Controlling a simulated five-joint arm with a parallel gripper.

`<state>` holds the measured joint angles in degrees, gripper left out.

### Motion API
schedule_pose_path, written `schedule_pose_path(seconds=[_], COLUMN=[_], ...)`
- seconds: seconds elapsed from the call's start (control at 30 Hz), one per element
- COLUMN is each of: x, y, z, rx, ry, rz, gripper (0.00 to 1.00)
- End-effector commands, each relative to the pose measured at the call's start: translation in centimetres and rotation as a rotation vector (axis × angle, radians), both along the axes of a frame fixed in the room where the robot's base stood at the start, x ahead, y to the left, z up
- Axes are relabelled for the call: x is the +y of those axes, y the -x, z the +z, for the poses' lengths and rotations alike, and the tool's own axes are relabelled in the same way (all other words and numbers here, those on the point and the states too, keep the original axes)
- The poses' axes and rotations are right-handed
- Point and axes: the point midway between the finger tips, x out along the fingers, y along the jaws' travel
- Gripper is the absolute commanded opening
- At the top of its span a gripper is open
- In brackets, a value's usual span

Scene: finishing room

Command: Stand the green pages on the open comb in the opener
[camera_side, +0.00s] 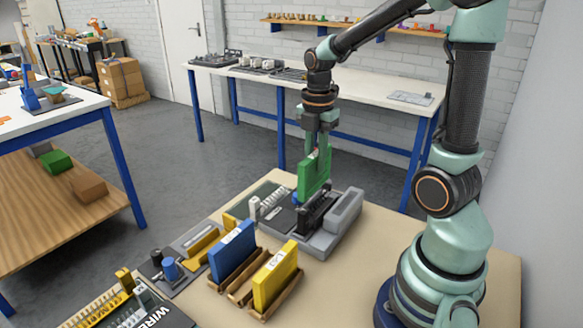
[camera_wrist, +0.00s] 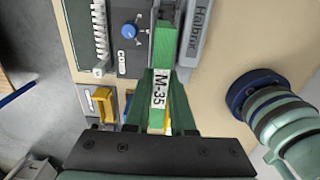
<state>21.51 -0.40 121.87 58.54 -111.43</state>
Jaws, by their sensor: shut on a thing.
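My gripper (camera_side: 318,155) is shut on the green pages (camera_side: 313,178), an upright green block. In the wrist view the green pages (camera_wrist: 163,50) run lengthwise between my fingers (camera_wrist: 163,110), with a white label reading M-35. The grey opener (camera_side: 345,212) stands on the table below, with the dark open comb (camera_side: 316,213) along it. The green pages are over the comb's far left part; I cannot tell if their lower edge touches it.
Blue pages (camera_side: 232,250) and yellow pages (camera_side: 276,276) stand in wooden holders in front of the opener. A panel with a blue knob (camera_wrist: 129,30) and a white comb (camera_wrist: 101,40) lies left of the pages. The table's right part (camera_side: 370,260) is bare.

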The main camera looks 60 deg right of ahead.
Motion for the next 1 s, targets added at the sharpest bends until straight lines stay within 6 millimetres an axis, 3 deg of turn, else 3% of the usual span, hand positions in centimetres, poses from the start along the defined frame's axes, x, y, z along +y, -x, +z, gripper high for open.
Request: schedule_pose_path(seconds=[0.2, 0.8, 1.0], x=[-1.8, -1.8, -1.8], y=[0.9, 0.9, 0.9], z=[-0.9, -5.7, -6.5], rx=[0.0, 0.002, 0.0], ry=[0.0, -0.001, 0.0], rz=[0.0, 0.001, 0.001], gripper=[0.0, 0.0, 0.0])
